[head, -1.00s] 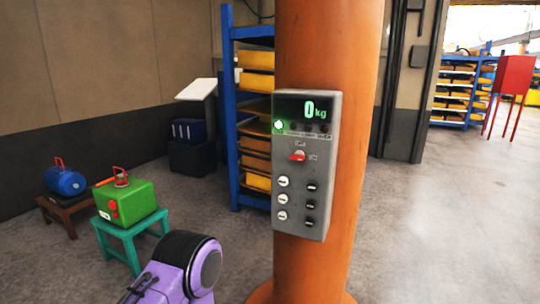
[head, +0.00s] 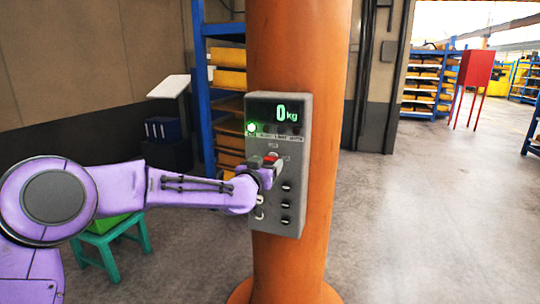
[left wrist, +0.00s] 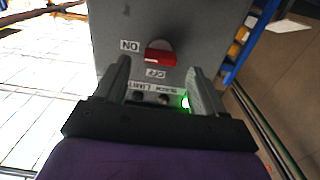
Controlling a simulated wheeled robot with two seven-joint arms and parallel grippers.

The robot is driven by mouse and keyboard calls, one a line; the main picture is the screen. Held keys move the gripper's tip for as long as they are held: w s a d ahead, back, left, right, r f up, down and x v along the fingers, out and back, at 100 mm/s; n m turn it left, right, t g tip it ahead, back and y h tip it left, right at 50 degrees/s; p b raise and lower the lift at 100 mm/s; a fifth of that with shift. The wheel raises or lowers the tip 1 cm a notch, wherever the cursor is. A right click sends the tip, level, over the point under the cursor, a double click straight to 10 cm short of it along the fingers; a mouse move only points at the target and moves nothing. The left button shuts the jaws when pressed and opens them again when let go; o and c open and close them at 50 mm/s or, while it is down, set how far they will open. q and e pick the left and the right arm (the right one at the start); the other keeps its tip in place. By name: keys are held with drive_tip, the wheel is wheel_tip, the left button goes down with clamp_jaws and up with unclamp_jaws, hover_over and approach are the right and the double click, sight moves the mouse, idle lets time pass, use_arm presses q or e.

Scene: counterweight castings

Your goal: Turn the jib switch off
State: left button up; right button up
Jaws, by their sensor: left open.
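The jib switch is a red handle (head: 271,156) on the grey control box (head: 292,105) fixed to the orange column. In the left wrist view the red handle (left wrist: 160,58) lies level, in line with the ON label at its left; the OFF label is below it in that picture. My left gripper (head: 269,168) is in front of the box and partly covers the switch in the head view. In the left wrist view its open fingers (left wrist: 159,72) stand either side of the handle, with gaps. Contact with the box cannot be told. My right gripper is not in view.
The box display reads 0 kg and a green lamp (head: 251,127) is lit. Several buttons (head: 286,204) sit below the switch. A blue shelf (head: 202,90) stands behind the column (head: 300,40). A teal stool (head: 118,236) is at left. Floor at right is clear.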

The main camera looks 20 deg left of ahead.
sight(270, 159)
use_arm(q)
drive_tip(key=shift+w+p, duration=0.4)
drive_tip(key=shift+w, duration=1.3)
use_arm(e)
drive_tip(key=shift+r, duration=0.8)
use_arm(q)
drive_tip(key=c, duration=1.1)
drive_tip(key=shift+o, duration=0.2)
